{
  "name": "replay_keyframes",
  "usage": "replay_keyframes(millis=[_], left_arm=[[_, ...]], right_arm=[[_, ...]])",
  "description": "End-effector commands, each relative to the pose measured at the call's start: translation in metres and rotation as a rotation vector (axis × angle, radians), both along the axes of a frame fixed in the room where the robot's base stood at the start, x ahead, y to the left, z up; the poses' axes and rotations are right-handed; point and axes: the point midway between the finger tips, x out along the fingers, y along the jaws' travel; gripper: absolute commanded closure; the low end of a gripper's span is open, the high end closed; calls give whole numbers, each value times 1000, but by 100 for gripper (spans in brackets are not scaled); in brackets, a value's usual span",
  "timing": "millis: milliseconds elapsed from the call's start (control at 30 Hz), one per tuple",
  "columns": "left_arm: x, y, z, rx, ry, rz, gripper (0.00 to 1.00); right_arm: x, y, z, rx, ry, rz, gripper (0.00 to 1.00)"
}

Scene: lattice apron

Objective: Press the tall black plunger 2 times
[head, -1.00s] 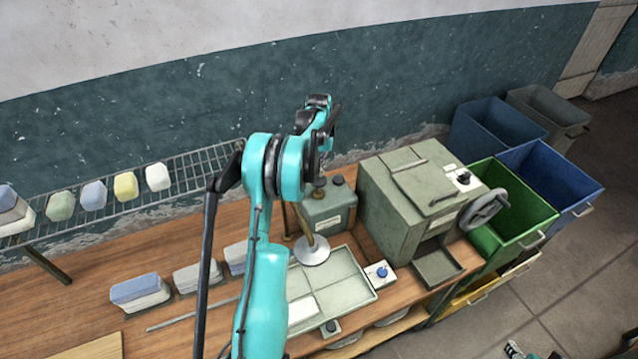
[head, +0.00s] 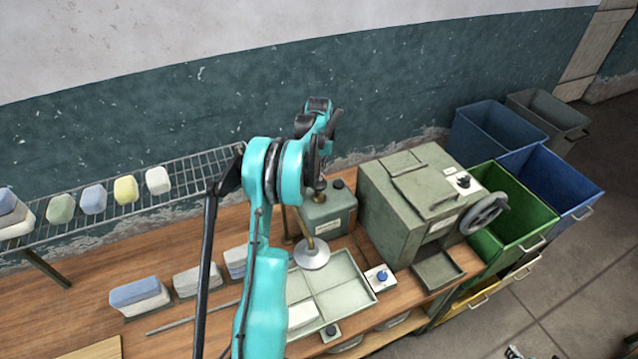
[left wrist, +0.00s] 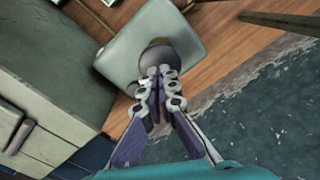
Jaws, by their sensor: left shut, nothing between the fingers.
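The tall black plunger (left wrist: 158,56) shows in the left wrist view as a dark rounded knob on a grey-green box (left wrist: 160,22). In the head view the box (head: 333,212) stands on the bench, and the plunger is largely hidden by my left arm. My left gripper (left wrist: 163,76) is shut and empty. Its fingertips overlap the near edge of the knob in the left wrist view; I cannot tell whether they touch it. In the head view the gripper's tips are mostly hidden behind the teal wrist.
A second, smaller black knob (head: 337,183) sits on the same box. A large grey-green machine with a handwheel (head: 485,212) stands close to its right. A metal tray (head: 350,278) and a silver disc on a brass stem (head: 311,256) lie in front. A wire rack (head: 190,178) is at left.

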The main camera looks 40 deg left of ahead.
Motion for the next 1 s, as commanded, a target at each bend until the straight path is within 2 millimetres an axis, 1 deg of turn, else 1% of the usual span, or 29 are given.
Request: replay_keyframes(millis=[433,1000], left_arm=[[0,0,-3,0,0,0,100],[0,0,-32,0,0,0,100]], right_arm=[[0,0,-2,0,0,0,60],[0,0,-25,0,0,0,60]])
